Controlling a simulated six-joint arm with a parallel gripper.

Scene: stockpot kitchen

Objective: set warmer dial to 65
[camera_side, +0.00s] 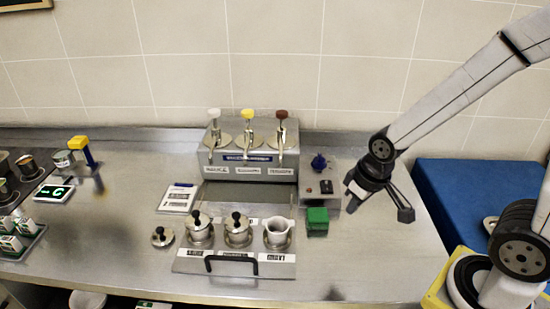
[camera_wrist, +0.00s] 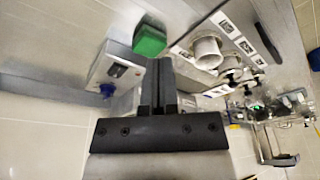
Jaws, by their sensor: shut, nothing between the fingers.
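The warmer dial, a blue knob (camera_side: 319,162), stands on the back part of a small grey control box (camera_side: 333,172) right of the dispenser unit. A small dark display or switch (camera_side: 326,187) is in front of it. I cannot read the dial's setting. In the wrist view the blue knob (camera_wrist: 107,90) and the box (camera_wrist: 103,62) lie left of the fingers. My gripper (camera_side: 351,207) is shut and empty, to the right of the box's front, apart from the knob. Its fingers (camera_wrist: 165,62) show side by side in the wrist view.
A green block (camera_side: 317,221) sits just in front of the box, close to my gripper. The steel dispenser unit (camera_side: 225,157) with three pumps stands left. Several metal pots stand on a handled tray (camera_side: 190,265). A blue surface (camera_side: 450,190) is at right. The front right counter is clear.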

